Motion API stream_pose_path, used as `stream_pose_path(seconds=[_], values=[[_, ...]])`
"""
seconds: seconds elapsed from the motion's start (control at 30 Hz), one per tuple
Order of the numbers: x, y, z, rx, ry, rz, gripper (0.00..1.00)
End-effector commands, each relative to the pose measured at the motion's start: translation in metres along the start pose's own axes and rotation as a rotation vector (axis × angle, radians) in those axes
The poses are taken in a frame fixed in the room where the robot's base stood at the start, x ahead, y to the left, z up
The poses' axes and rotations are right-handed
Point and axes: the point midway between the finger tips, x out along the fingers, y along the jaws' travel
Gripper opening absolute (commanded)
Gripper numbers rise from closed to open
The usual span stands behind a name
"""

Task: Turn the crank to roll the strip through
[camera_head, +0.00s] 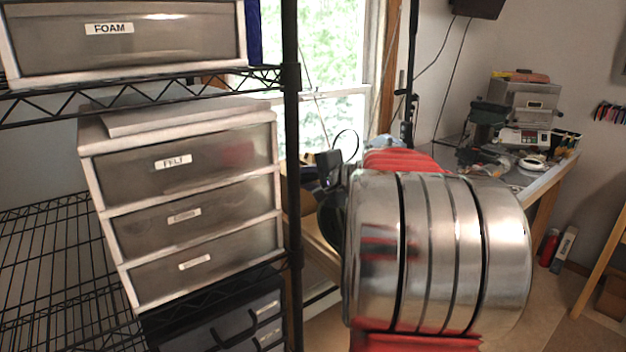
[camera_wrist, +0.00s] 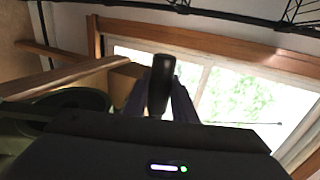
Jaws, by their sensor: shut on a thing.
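In the wrist view a short black rounded handle (camera_wrist: 161,76), which looks like the crank's grip, stands up between the two dark fingers of my gripper (camera_wrist: 160,104). The fingers are shut on it, one on each side. The crank's arm, the rollers and the strip cannot be made out in either view. In the head view a large shiny banded cylinder with red parts, which looks like my own arm, hides much of the middle and right. The gripper's fingers cannot be made out clearly there.
A wire shelf rack (camera_head: 291,200) with drawer units (camera_head: 190,215) fills the left of the head view. A cluttered workbench (camera_head: 548,180) stands at the back right. A window (camera_head: 330,60) lies behind; it also shows in the wrist view (camera_wrist: 235,95).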

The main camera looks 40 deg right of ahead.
Motion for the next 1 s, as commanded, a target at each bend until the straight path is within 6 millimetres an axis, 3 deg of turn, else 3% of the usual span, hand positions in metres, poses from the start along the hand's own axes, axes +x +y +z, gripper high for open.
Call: stream_pose_path(seconds=[0.23,0.67,1.0], values=[[0.036,0.001,0.000,0.000,-0.001,-0.001,0.03],[0.044,0.002,-0.001,0.001,0.001,-0.003,0.03],[0.090,0.024,0.001,0.002,-0.002,0.004,0.03]])
